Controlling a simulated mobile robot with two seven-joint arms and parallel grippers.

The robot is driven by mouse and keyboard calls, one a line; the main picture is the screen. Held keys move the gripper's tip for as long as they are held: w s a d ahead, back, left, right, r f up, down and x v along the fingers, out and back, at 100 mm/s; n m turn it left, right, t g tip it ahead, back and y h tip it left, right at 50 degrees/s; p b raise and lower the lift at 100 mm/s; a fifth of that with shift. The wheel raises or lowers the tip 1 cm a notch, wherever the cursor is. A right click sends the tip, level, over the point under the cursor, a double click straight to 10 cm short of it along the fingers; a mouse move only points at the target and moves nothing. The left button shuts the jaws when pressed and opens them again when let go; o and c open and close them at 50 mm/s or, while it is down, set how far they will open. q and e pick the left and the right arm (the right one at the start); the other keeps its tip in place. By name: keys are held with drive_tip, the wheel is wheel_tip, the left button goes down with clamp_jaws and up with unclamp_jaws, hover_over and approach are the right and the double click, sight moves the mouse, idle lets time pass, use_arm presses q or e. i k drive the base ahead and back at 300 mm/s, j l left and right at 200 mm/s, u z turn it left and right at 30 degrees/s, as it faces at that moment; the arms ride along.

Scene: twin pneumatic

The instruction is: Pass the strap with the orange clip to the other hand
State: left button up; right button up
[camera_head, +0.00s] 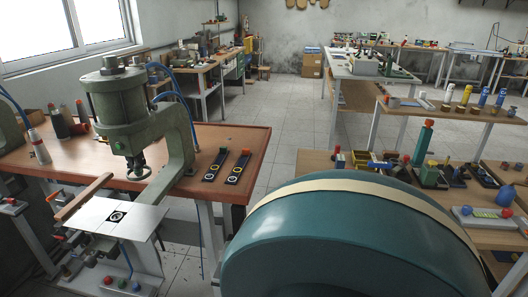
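Two short dark straps lie side by side on the red-brown workbench (262,141), to the right of the green press. Neither of my grippers is in view.
A green pneumatic press (121,108) stands on the workbench, with a metal plate (110,214) in front. A large teal rounded shape with a cream band (350,245) blocks the lower right. Wooden tables (315,163) with small parts stand at right; tiled floor lies between.

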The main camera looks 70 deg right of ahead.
sight(233, 177)
drive_tip(key=z, duration=1.95)
